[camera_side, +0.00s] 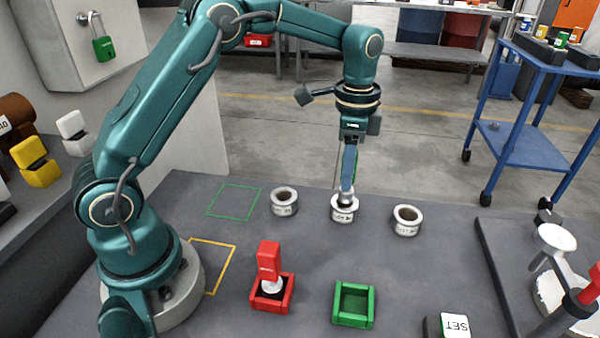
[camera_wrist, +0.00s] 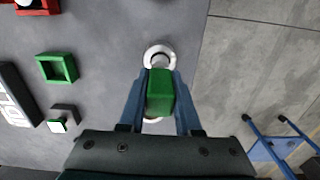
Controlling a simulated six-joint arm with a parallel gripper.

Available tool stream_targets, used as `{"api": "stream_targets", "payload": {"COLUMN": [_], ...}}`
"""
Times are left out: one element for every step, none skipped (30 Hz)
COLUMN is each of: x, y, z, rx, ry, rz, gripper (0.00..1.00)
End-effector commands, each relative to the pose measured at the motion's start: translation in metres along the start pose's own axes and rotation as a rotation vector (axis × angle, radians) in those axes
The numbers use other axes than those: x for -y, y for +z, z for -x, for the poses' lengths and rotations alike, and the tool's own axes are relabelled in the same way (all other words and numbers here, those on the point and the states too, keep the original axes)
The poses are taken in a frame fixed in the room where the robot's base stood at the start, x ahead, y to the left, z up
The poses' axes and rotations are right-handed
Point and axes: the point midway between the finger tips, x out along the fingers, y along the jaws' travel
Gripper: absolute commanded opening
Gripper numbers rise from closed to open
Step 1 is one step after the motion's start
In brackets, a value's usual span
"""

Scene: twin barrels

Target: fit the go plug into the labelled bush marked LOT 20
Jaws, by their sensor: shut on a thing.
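My gripper (camera_side: 347,186) points down over the middle of three pale ring-shaped labelled bushes. It is shut on the green go plug (camera_wrist: 160,92), whose green block fills the space between the fingers in the wrist view. The plug's lower silver end is at the mouth of the middle bush (camera_side: 343,213); how deep it sits I cannot tell. That bush's rim (camera_wrist: 159,49) shows beyond the plug in the wrist view. The left bush (camera_side: 284,208) and right bush (camera_side: 407,228) stand empty. Their label lettering is too small to read surely.
A red plug (camera_side: 269,262) stands in a red holder (camera_side: 285,296). An empty green holder (camera_side: 370,307) is to its right. A black SET block (camera_side: 454,326) is at the front edge. A dark panel with a white funnel-like part (camera_side: 556,238) lies on the right.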

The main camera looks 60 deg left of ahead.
Motion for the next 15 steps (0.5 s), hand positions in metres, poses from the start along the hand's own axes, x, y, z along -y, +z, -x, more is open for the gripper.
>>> {"api": "stream_targets", "payload": {"x": [0.000, 0.000, 0.000, 0.000, 0.000, 0.000, 0.000, 0.000, 0.000, 0.000, 0.000, 0.000, 0.000, 0.000, 0.000], "y": [0.000, 0.000, 0.000, 0.000, 0.000, 0.000, 0.000, 0.000, 0.000, 0.000, 0.000, 0.000, 0.000, 0.000, 0.000], "z": [-0.001, -0.002, -0.003, -0.004, -0.004, -0.005, -0.006, -0.007, -0.008, -0.009, -0.009, -0.010, -0.011, -0.012, -0.013], "rx": [0.000, 0.000, 0.000, 0.000, 0.000, 0.000, 0.000, 0.000, 0.000, 0.000, 0.000, 0.000, 0.000, 0.001, 0.001], "ry": [0.000, 0.000, 0.000, 0.000, 0.000, 0.000, 0.000, 0.000, 0.000, 0.000, 0.000, 0.000, 0.001, 0.001, 0.001], "rz": [0.000, 0.000, 0.000, 0.000, 0.000, 0.000, 0.000, 0.000, 0.000, 0.000, 0.000, 0.000, 0.000, 0.000, 0.000], "gripper": [0.00, 0.00, 0.00, 0.00, 0.00, 0.00, 0.00, 0.00, 0.00, 0.00, 0.00, 0.00, 0.00, 0.00, 0.00]}}
